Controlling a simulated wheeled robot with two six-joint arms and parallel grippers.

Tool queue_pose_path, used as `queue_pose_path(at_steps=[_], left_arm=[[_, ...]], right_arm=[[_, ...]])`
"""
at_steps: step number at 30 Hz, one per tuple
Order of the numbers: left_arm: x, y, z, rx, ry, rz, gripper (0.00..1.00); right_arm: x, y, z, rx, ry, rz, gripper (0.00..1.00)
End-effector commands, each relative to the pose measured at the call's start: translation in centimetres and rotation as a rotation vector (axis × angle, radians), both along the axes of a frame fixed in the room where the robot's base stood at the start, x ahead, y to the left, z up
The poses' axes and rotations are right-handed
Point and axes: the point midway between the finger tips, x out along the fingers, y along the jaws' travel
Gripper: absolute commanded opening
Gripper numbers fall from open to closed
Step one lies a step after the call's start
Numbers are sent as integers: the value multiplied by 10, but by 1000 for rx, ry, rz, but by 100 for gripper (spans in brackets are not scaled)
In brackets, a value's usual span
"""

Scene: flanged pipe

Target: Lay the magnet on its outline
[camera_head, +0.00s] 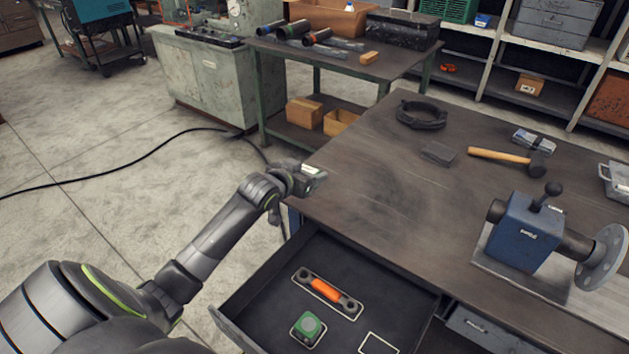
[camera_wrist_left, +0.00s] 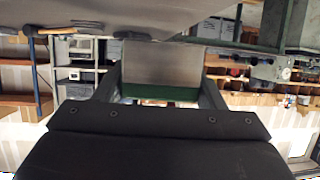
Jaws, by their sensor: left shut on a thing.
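My left gripper (camera_head: 314,173) is shut on the magnet, a grey block with a green edge, beyond the left edge of the workbench top. In the left wrist view the magnet (camera_wrist_left: 160,66) sits between the two dark fingers. In the head view it is small and hard to tell from the fingertips. An empty pale outline (camera_head: 380,344) shows on the floor of the open drawer (camera_head: 262,290), cut off by the bottom of the picture. My right gripper is not in view.
The drawer also holds an orange-handled tool (camera_head: 326,290) and a green piece with a grey round top (camera_head: 308,328), each within an outline. On the workbench (camera_head: 370,190) are a hammer (camera_head: 500,158), a dark ring (camera_head: 421,114), a dark flat block (camera_head: 438,153) and a blue vise-like fixture (camera_head: 522,232).

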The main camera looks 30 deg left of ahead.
Motion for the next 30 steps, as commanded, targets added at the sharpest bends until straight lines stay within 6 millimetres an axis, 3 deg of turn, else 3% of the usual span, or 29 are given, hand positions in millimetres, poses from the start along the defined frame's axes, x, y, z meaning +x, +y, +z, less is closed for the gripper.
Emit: queue_pose_path(at_steps=[3,8,13,17,24,30], left_arm=[[1,0,12,2,-5,-2,28],[-1,-2,16,0,-3,-4,28],[-18,-24,15,-7,7,-56,28],[-48,-59,16,-14,20,-140,28],[-119,-127,32,-18,25,-330,28],[-169,-163,49,-11,9,-451,28]], right_arm=[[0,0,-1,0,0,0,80],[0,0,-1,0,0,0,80],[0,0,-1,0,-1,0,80],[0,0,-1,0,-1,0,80],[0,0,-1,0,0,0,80],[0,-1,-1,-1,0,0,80]])
